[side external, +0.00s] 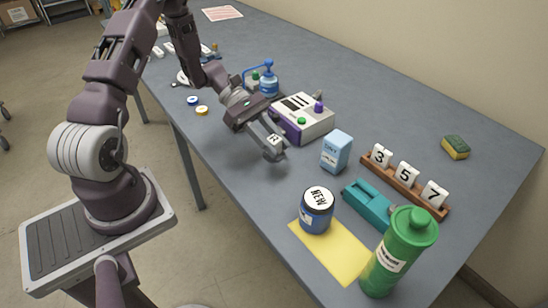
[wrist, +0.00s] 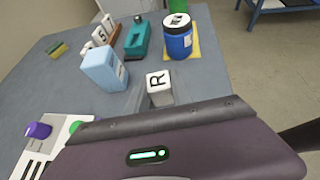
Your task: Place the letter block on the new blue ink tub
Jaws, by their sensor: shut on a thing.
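The letter block (wrist: 158,81), white with a black R, is held in my gripper (side external: 274,148); the wrist view shows the R face clearly. In the side view the block (side external: 273,140) is small and partly covered by the fingers. My gripper is shut on it above the table, beside the purple-and-white machine. The new blue ink tub (side external: 316,218) stands upright with a white lid marked NEW, on the corner of a yellow sheet. It also shows in the wrist view (wrist: 179,44), beyond the block and apart from it.
A teal tool (side external: 368,205), a rack of number blocks (side external: 404,184) and a tall green bottle (side external: 397,255) stand near the tub. The machine (side external: 300,118) is behind my gripper. A sponge (side external: 455,147) lies far right.

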